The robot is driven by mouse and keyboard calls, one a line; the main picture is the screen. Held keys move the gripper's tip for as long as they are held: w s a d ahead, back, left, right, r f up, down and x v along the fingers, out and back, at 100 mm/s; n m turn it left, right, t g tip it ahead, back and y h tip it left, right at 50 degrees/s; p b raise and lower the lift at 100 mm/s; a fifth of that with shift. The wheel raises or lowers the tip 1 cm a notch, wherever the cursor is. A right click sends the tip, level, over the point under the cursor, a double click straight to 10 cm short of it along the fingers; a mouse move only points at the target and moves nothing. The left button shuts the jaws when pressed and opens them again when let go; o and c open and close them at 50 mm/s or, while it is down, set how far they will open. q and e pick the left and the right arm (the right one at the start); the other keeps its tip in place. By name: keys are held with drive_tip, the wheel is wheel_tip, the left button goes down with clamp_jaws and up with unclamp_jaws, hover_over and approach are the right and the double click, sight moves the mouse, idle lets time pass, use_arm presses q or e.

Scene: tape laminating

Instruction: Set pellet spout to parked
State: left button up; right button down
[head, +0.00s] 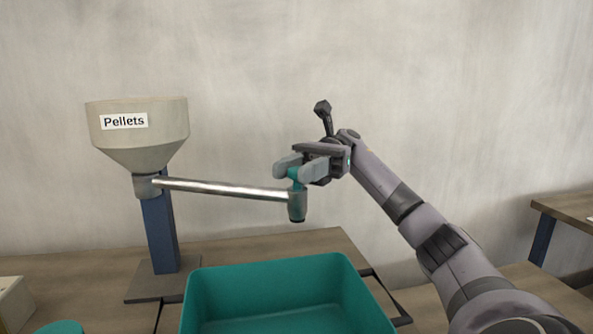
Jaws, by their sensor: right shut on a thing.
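The pellet spout (222,188) is a shiny metal tube that runs right from the neck of the hopper (138,134) labelled "Pellets". It ends in a down-turned outlet (297,207) above the back part of a teal bin. A teal handle (296,178) stands up from the outlet end. My right gripper (290,170) is shut on this handle, its grey fingers hiding part of it. My left gripper is not in view.
The teal bin (272,270) stands open on the wooden table below the spout. A blue post (159,235) on a dark base plate carries the hopper. A beige box (12,303) and a teal round thing (60,327) sit at lower left. Another table (570,206) is at far right.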

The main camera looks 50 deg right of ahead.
drive_tip(key=c, duration=0.9)
unclamp_jaws()
drive_tip(key=shift+r, duration=0.25)
drive_tip(key=shift+o, duration=0.2)
drive_tip(key=shift+f, duration=0.1)
use_arm(q)
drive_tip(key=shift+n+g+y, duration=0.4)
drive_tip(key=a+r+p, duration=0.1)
drive_tip(key=p, duration=0.2)
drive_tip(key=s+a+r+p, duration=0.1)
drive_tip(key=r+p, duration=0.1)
drive_tip(key=p, duration=0.2)
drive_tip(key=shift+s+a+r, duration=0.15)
use_arm(e)
wheel_tip(320, 180, up, 20)
